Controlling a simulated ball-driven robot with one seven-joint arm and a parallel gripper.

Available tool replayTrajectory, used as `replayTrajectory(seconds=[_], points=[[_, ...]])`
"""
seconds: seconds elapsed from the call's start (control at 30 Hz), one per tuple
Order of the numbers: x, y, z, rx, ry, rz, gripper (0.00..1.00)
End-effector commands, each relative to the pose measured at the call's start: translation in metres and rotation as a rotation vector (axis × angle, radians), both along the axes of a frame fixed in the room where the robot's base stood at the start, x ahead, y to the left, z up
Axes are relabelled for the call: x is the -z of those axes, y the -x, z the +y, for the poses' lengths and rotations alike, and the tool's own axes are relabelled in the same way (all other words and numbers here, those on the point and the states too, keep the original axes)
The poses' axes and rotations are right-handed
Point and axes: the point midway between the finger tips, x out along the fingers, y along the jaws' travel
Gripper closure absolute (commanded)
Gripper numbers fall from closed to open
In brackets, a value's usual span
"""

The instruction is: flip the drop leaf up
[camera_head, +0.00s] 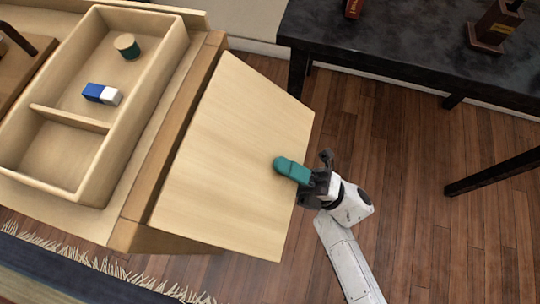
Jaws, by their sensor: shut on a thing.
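The drop leaf (228,160) is a pale wooden panel joined along its left side to the brown edge strip of the wooden table (187,112). It stretches out to the right over the floor and seems close to level with the table top, though its exact tilt is hard to judge. My gripper (291,170) is at the leaf's right outer edge, with a teal finger lying over the upper face. The gripper is shut on the leaf's edge. The other finger is hidden, apparently beneath the leaf.
An open wooden tray (75,191) on the table holds a green cylinder (127,46) and a blue-and-white block (102,94). A black table (405,55) stands at upper right. A fringed rug (75,281) lies at lower left. Wooden floor (440,240) is open at right.

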Motion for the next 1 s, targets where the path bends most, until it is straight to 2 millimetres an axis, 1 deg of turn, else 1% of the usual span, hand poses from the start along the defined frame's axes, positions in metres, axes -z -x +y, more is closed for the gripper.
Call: replayTrajectory(seconds=[0.03,0.3,0.5,0.77,1.0], points=[[-0.016,0.002,-0.004,0.002,0.036,0.013,1.0],[-0.05,0.007,-0.019,0.0,0.221,0.078,1.0],[-0.073,0.009,-0.025,-0.001,0.352,0.125,1.0],[-0.096,0.01,-0.028,-0.001,0.491,0.174,1.0],[-0.109,0.01,-0.028,-0.003,0.486,0.174,1.0]])
